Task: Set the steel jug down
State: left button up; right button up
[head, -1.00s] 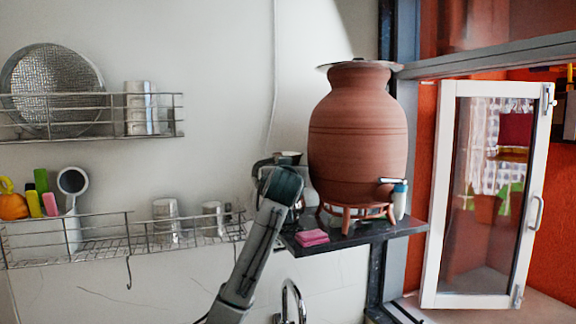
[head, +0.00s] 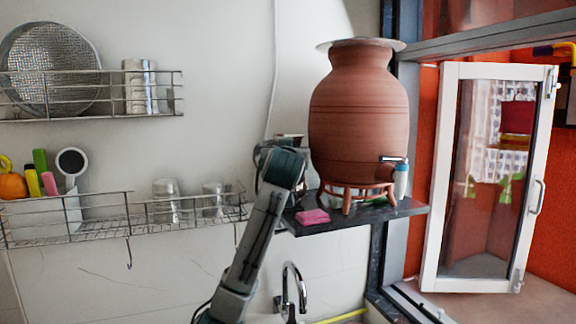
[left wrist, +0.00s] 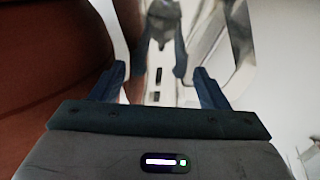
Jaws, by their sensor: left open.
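The steel jug (head: 290,137) shows only as a bit of rim behind my left gripper in the head view, just left of the clay waterpot (head: 358,115). In the left wrist view the shiny jug (left wrist: 165,25) fills the space ahead and reflects the gripper. My left gripper (left wrist: 159,70) is open, with one dark finger on each side of the jug's reflective wall. I cannot tell whether the fingers touch it. The jug's base is hidden by my arm. The waterpot stands on a clay stand on the dark ledge (head: 400,211). My right gripper is out of view.
A pink sponge (head: 312,216) lies on the ledge's front left. The pot's tap (head: 400,178) is on its right side. A wire rack (head: 100,232) with steel cups is at left. A faucet (head: 291,285) rises below. A white-framed window (head: 450,180) stands open at right.

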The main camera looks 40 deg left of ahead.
pick_arm(q)
jog(key=b+v, duration=0.3)
jog(key=v, duration=0.5)
jog(key=shift+s+d+b, duration=0.25)
jog(key=shift+d+b, duration=0.1)
jog(key=shift+b, duration=0.05)
jog(key=shift+f, duration=0.1)
